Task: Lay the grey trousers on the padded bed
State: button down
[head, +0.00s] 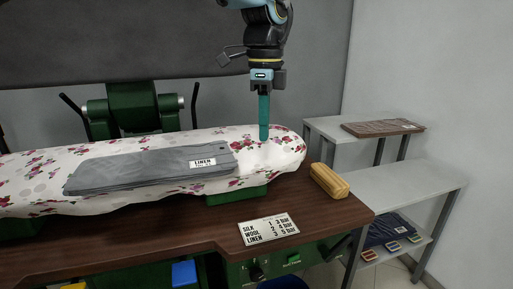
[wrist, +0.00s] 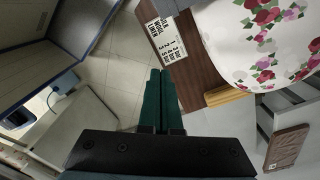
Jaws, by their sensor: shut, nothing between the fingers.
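The grey trousers (head: 150,170) lie folded flat on the padded bed (head: 40,195), with a white tag reading LINEN at their right end. The bed has a white cover with red flowers; it also shows at the upper right of the wrist view (wrist: 262,50). My gripper (head: 264,138) is above the right end of the bed, to the right of the trousers and apart from them. Its green fingers point down and are shut with nothing between them, as the wrist view also shows (wrist: 161,75). The trousers are not in the wrist view.
A yellow block (head: 328,181) and a settings card (head: 268,229) sit on the brown table (head: 150,240). A brown folded garment (head: 383,128) lies on the upper shelf at right. The grey shelf below it (head: 400,180) is bare. Dark blue folded cloth (head: 385,230) lies lower down.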

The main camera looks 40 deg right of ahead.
aim_at(217, 163)
jog(key=w+a+f+p, duration=0.2)
jog(key=w+f, duration=0.1)
jog(key=f, duration=0.6)
jog(key=shift+a+f+p, duration=0.25)
jog(key=shift+f+p, duration=0.05)
jog(key=shift+f, duration=0.05)
jog(key=shift+w, duration=0.1)
jog(key=w+a+p, duration=0.1)
jog(key=w+a, duration=0.1)
jog(key=w+a+p, duration=0.2)
jog(key=w, duration=0.1)
jog(key=shift+w+a+r, duration=0.1)
jog(key=shift+w+r, duration=0.05)
jog(key=shift+w, duration=0.05)
jog(key=shift+w+a, duration=0.15)
jog(key=shift+w, duration=0.05)
jog(key=shift+s, duration=0.1)
